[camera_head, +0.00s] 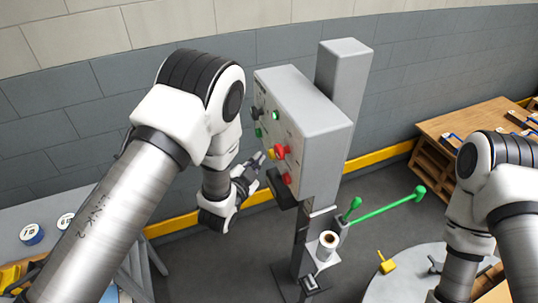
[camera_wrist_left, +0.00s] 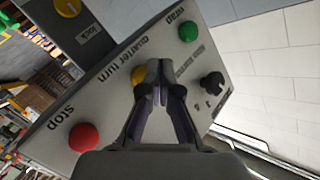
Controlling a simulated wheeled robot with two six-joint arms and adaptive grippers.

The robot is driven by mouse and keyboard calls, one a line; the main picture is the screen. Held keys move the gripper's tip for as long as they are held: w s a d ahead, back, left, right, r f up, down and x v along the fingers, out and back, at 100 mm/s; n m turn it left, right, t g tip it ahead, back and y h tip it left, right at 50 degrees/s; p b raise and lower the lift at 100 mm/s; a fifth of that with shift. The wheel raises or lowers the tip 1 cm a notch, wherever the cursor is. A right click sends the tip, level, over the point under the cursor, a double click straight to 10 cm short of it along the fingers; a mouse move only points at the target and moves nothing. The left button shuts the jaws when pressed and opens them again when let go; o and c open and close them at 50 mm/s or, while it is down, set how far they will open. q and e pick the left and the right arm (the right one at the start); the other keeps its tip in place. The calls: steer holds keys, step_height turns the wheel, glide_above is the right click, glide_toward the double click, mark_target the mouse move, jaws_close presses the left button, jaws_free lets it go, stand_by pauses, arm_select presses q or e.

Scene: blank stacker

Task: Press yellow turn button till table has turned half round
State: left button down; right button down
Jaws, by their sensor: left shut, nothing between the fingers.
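The grey control box (camera_head: 300,105) stands on a post, with coloured buttons on its face. In the left wrist view, the yellow button (camera_wrist_left: 137,73) marked "quarter turn" is partly hidden behind my left gripper (camera_wrist_left: 160,85). The gripper is shut and empty, its tips over or right by the button; I cannot tell whether they touch it. In the head view my left gripper (camera_head: 261,160) is close to the panel face. A round grey table (camera_head: 408,286) shows in part at the bottom right. My right arm comes in from the right, its gripper out of frame.
A red stop button (camera_wrist_left: 83,137), a green button (camera_wrist_left: 188,31) and a black knob (camera_wrist_left: 212,83) surround the yellow one. Another yellow button (camera_wrist_left: 68,7) sits by "lock". Green-ended levers (camera_head: 385,207) and a white roll (camera_head: 327,245) are beside the post.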

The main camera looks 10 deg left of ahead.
arm_select(q)
steer(key=shift+w+d, duration=0.15)
steer(key=shift+d, duration=0.2)
